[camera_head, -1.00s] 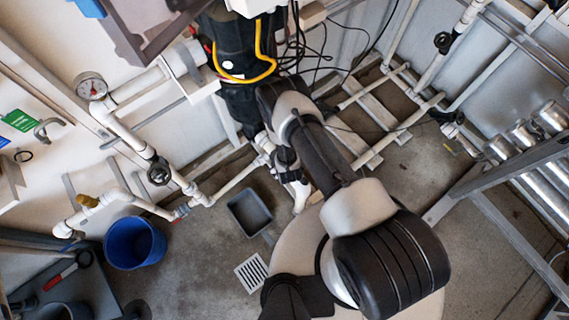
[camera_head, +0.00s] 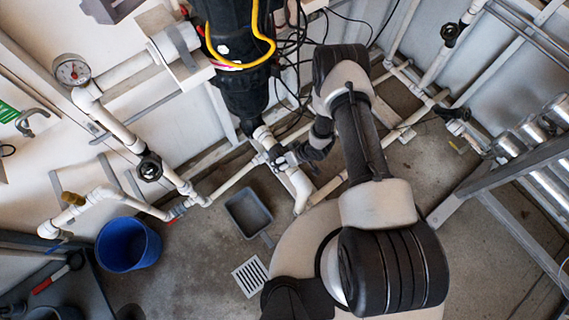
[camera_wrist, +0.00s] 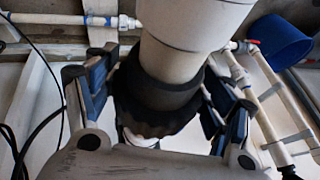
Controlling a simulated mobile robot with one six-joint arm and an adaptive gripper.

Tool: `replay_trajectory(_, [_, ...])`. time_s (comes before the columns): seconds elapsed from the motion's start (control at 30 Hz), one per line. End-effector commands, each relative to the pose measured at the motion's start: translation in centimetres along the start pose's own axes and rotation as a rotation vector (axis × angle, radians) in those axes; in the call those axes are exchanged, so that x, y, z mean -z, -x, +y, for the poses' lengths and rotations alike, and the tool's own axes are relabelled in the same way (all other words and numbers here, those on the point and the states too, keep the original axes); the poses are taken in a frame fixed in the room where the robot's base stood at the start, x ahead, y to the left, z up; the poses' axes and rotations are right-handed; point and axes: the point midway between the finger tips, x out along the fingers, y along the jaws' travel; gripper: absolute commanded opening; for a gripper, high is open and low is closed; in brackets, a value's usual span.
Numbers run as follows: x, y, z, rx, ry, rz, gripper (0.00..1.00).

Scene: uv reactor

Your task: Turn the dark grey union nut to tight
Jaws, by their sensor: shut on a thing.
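The dark grey union nut (camera_wrist: 158,92) is a wide dark ring around a thick white pipe (camera_wrist: 182,55) in the wrist view. My gripper (camera_wrist: 153,97) has one blue-padded finger on each side of the nut and is shut on it. In the head view my gripper (camera_head: 284,158) is at the white pipe below the black reactor body (camera_head: 240,90). The nut is mostly hidden there by the gripper. Any gap left in the joint cannot be made out.
A blue bucket (camera_head: 128,245), a grey tray (camera_head: 248,213) and a floor drain (camera_head: 251,276) lie below the pipes. White pipes with a valve (camera_head: 150,167) run to the left. Loose black cables hang behind the arm. A metal frame (camera_head: 500,185) stands at right.

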Motion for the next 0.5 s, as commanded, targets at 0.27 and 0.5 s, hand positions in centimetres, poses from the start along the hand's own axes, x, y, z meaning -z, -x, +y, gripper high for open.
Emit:
replay_trajectory(0.27, [-0.04,-0.28,0.38,0.157,-0.069,0.003,0.51])
replay_trajectory(0.5, [0.03,-0.1,0.26,0.252,-0.107,0.002,0.51])
